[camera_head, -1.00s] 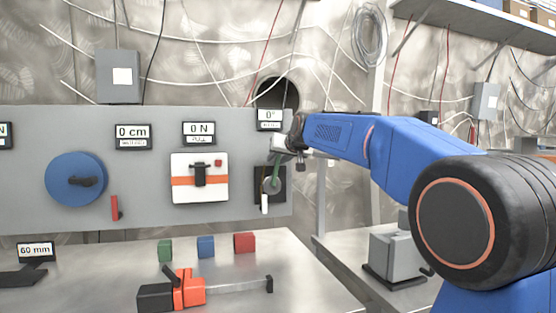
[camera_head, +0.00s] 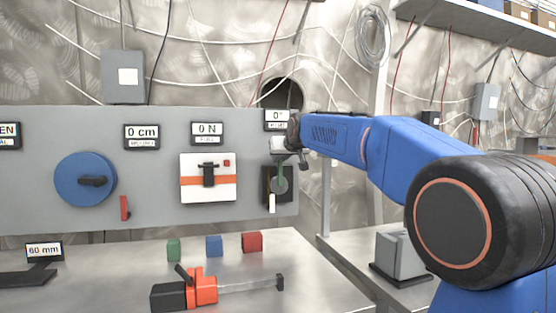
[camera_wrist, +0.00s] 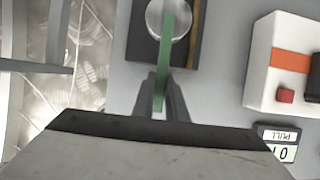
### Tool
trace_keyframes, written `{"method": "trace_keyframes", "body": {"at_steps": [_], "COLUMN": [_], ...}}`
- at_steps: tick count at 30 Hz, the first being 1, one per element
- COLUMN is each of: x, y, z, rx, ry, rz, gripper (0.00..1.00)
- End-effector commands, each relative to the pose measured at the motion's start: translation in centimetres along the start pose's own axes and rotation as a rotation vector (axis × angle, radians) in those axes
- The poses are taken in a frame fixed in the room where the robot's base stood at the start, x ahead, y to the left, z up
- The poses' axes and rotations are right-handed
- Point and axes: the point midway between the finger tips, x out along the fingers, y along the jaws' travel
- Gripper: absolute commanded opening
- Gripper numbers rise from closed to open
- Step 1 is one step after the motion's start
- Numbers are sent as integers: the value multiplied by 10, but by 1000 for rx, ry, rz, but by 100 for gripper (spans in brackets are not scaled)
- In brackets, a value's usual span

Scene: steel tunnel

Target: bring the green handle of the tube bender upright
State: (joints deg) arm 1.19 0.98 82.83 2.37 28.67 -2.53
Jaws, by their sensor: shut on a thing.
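The tube bender (camera_head: 267,184) is a dark plate with a round grey disc (camera_wrist: 165,20), on the right end of the grey panel. Its green handle (camera_head: 280,170) rises from the disc and stands close to upright. It also shows in the wrist view (camera_wrist: 168,52), running from the disc to my fingers. My gripper (camera_wrist: 160,98) is shut on the handle's outer end; in the head view it is above the disc, partly hidden by my wrist. A white piece (camera_head: 271,203) hangs below the disc. The small angle display (camera_head: 278,119) above appears to read 0°.
A white box with an orange stripe (camera_head: 222,192) and a blue wheel (camera_head: 85,180) are on the panel to the left. A red lever (camera_head: 124,208) sits between them. Several coloured blocks and an orange-black tool (camera_head: 203,288) lie on the table below.

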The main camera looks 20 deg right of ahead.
Motion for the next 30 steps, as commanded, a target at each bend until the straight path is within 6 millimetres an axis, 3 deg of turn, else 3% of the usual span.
{"method": "trace_keyframes", "body": {"at_steps": [10,11,12,13,23,30], "x": [0,0,0,0,-2,-32], "y": [1,1,1,1,1,1], "z": [1,1,1,1,0,0], "rx": [-16,-16,-16,-15,-14,-14], "ry": [-2,-2,-2,-2,-1,1], "rz": [6,6,6,6,6,6], "gripper": [0,19,29,31,31,31]}}
